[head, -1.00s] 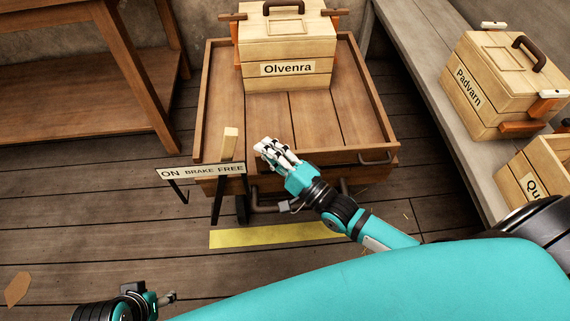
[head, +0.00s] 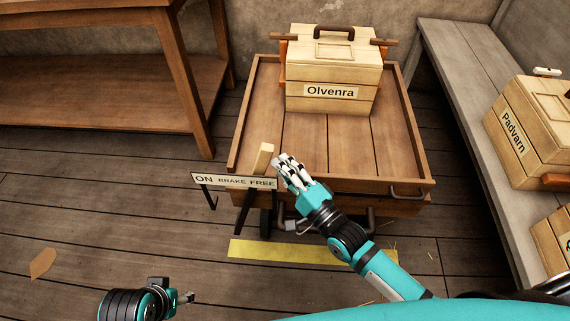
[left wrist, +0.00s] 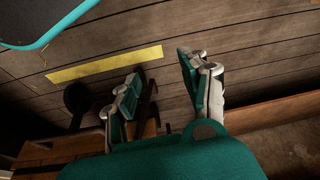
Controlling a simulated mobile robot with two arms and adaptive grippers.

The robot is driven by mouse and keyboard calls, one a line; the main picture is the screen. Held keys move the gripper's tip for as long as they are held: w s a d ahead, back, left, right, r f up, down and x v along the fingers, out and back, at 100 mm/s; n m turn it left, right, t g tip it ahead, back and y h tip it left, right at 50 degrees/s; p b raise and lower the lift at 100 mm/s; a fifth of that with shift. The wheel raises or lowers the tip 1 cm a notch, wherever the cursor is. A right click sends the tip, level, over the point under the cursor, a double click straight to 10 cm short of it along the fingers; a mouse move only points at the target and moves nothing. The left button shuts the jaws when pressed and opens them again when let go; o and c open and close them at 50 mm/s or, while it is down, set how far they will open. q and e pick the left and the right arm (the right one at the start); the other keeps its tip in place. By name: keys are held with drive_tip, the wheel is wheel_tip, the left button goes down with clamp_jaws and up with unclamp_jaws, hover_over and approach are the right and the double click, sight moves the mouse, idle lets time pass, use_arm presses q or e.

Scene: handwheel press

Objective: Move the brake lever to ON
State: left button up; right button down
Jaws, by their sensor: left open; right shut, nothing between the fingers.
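The brake lever (head: 263,158) has a pale wooden handle on a dark bar. It stands at the FREE end of the white sign (head: 233,181), which reads ON at the left, BRAKE in the middle and FREE at the right. My right gripper (head: 283,167) is shut and empty, with its white fingers just right of the handle. Whether they touch it I cannot tell. My left gripper (head: 190,297) is low at the left, away from the lever. The left wrist view shows its fingers (left wrist: 160,78) apart, with nothing between them.
The lever stands at the near left corner of a wooden cart (head: 245,110) carrying the Olvenra crate (head: 331,92). A yellow floor strip (head: 290,251) lies in front. The Padvarn crate (head: 525,135) is on a bench at right.

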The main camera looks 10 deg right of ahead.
sight(263, 163)
drive_tip(key=shift+n+g, duration=0.4)
drive_tip(key=a+p, duration=0.1)
drive_tip(key=w+a+r+p, duration=0.1)
drive_tip(key=a, duration=0.1)
drive_tip(key=a+r+p, duration=0.1)
drive_tip(key=a+p, duration=0.1)
drive_tip(key=shift+w+r, duration=0.1)
drive_tip(key=shift+w, duration=0.1)
use_arm(q)
wheel_tip(263, 163, down, 16)
drive_tip(key=s+g, duration=0.1)
drive_tip(key=s, duration=0.1)
use_arm(e)
drive_tip(key=w+a, duration=0.2)
drive_tip(key=a, duration=0.7)
drive_tip(key=shift+w+r, duration=0.15)
use_arm(q)
drive_tip(key=shift+d+p, duration=0.15)
drive_tip(key=shift+p, duration=0.15)
